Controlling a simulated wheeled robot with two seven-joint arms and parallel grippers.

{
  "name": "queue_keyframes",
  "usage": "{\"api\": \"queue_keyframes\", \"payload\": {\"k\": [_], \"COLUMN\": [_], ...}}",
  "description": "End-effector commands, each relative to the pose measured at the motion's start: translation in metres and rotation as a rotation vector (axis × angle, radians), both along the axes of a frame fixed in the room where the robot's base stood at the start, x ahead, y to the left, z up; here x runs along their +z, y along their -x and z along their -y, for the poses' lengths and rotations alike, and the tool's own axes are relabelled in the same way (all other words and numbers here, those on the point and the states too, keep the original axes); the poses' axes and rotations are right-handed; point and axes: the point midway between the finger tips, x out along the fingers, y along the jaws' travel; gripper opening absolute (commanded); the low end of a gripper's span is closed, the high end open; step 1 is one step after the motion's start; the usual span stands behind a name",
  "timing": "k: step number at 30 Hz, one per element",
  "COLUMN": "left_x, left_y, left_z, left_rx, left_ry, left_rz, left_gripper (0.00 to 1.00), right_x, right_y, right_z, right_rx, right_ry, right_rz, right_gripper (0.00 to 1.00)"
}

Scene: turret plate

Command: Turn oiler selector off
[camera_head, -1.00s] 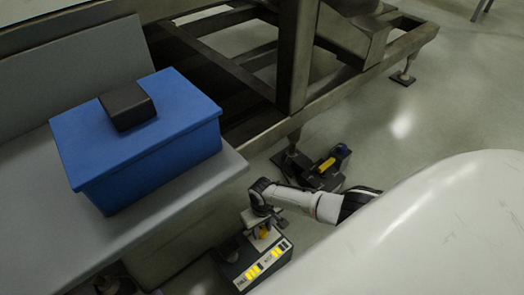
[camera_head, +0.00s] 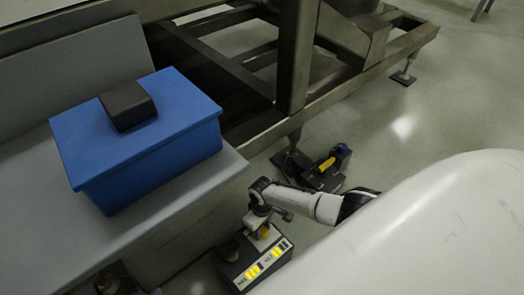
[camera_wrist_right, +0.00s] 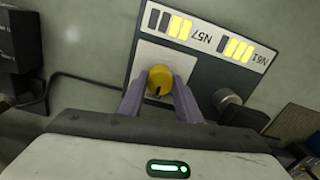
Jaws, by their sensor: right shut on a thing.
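The selector is a round yellow knob (camera_wrist_right: 159,80) with a dark mark at its lower edge in the right wrist view. It sits on a pale square plate (camera_wrist_right: 184,70) on a dark control box (camera_wrist_right: 205,80). My right gripper (camera_wrist_right: 160,92) has its two fingers on either side of the knob, shut on it. In the head view the right gripper (camera_head: 260,224) is over the box (camera_head: 240,265), and a bit of the yellow knob (camera_head: 263,233) shows beside it. My left gripper is not in view.
The box face carries yellow and dark bars with labels N57 and N61. A round dark knob (camera_wrist_right: 227,98) stands beside it. A blue box (camera_head: 140,140) rests on a grey bench (camera_head: 215,185) at left. A black device with a yellow part (camera_head: 327,164) lies beyond my arm.

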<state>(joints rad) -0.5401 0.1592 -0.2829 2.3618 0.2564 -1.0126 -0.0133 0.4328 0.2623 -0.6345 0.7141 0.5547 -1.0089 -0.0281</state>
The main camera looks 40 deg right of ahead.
Motion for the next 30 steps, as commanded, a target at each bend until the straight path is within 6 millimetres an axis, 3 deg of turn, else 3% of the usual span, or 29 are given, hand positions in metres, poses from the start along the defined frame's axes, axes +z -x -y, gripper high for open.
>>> {"api": "queue_keyframes", "payload": {"k": [2, 3, 6, 17, 19, 22, 30], "left_x": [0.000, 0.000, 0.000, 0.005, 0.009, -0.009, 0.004], "left_y": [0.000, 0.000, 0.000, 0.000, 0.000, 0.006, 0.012], "left_z": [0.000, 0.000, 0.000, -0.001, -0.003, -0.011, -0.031], "left_rx": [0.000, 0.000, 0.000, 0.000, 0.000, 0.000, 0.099], "left_ry": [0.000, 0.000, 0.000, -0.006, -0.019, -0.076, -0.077], "left_rz": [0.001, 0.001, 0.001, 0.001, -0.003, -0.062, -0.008], "left_gripper": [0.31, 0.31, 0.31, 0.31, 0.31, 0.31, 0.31], "right_x": [0.000, 0.000, 0.000, 0.007, 0.017, 0.036, 0.087], "right_y": [0.002, 0.002, 0.001, 0.000, 0.000, 0.000, 0.001], "right_z": [-0.001, -0.001, -0.001, 0.000, 0.000, 0.001, 0.001], "right_rx": [-0.001, -0.001, -0.001, -0.001, -0.001, 0.000, -0.001], "right_ry": [-0.002, -0.002, -0.001, -0.001, -0.001, 0.000, -0.001], "right_rz": [-0.005, -0.005, -0.003, -0.001, 0.000, 0.000, -0.001], "right_gripper": [0.08, 0.36, 0.50, 0.50, 0.50, 0.50, 0.50]}}
